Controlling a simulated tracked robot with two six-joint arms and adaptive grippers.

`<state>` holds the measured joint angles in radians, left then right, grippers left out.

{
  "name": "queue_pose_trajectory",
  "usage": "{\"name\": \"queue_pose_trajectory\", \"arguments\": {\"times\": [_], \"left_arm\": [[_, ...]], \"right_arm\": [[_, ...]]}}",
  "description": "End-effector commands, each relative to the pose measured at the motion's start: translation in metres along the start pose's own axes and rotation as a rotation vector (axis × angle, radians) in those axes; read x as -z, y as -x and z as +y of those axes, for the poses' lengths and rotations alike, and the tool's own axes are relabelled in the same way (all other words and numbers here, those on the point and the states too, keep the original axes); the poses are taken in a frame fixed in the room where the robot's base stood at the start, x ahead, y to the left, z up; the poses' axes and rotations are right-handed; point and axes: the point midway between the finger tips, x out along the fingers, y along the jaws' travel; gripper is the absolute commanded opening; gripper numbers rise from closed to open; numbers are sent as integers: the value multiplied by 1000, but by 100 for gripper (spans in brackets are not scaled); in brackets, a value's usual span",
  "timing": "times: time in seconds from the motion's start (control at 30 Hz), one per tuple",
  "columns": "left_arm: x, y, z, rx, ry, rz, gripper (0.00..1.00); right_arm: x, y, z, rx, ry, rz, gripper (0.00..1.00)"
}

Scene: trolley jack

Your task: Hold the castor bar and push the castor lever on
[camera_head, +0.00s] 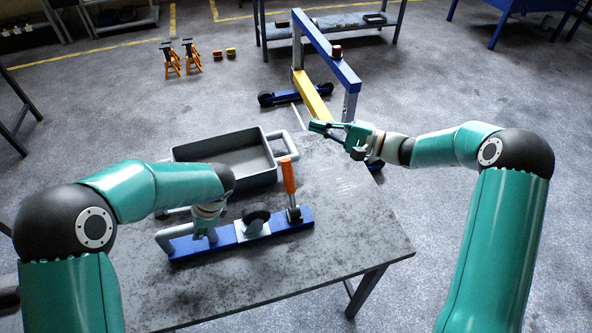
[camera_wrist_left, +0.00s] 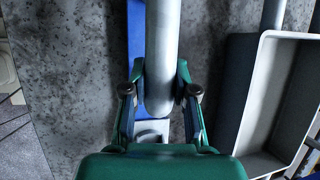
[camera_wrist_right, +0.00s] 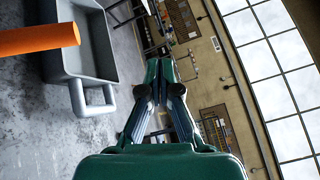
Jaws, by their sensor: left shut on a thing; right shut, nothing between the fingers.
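The blue castor bar (camera_head: 281,226) lies on the table, with a dark castor wheel (camera_head: 257,213) near its middle. Its grey handle (camera_head: 165,238) shows at the left end and as a thick tube in the left wrist view (camera_wrist_left: 162,45). My left gripper (camera_head: 206,222) is shut on this handle; the forearm hides part of it. The castor lever with an orange grip (camera_head: 289,177) stands nearly upright near the bar's right end. The orange grip (camera_wrist_right: 38,40) also shows in the right wrist view. My right gripper (camera_head: 314,126) is shut and empty, above and right of the lever, apart from it.
A grey tray (camera_head: 226,146) with side handles stands on the table (camera_head: 345,225) behind the bar. The table's right part is clear. A blue and yellow hoist frame (camera_head: 325,48) stands beyond the table. Orange stands (camera_head: 191,55) are on the floor farther back.

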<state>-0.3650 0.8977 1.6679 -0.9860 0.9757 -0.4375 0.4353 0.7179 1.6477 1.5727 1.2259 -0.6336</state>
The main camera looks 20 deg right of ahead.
Motion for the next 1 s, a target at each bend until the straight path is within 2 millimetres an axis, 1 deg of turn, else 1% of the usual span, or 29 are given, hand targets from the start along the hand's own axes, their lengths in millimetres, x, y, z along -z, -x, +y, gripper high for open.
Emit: {"name": "queue_pose_trajectory", "arguments": {"times": [0.03, 0.1, 0.2, 0.33, 0.4, 0.5, 0.77, 0.87, 1.0], "left_arm": [[0, 0, 0, 2, 1, 1, 0], [0, 1, -1, 2, 0, 1, 0], [0, 1, -1, 2, 0, 1, 0], [0, 1, -1, 2, 1, 1, 0], [0, 1, 0, 1, 1, 1, 0], [0, 1, 0, 1, 1, 1, 0], [0, 1, 0, 1, 1, 1, 0], [0, 1, 0, 1, 1, 0, 0], [0, 0, 0, 1, 1, 0, 0]], "right_arm": [[13, 7, 17, -50, -16, -9, 0], [22, 14, 41, -125, -36, -30, 0], [31, 25, 72, -219, -59, -52, 0], [39, 36, 100, -306, -80, -67, 0], [41, 40, 108, -330, -85, -70, 0], [42, 42, 113, -347, -89, -72, 0], [42, 42, 113, -347, -89, -73, 0], [42, 40, 113, -347, -89, -73, 0], [41, 30, 117, -346, -89, -75, 0]]}}
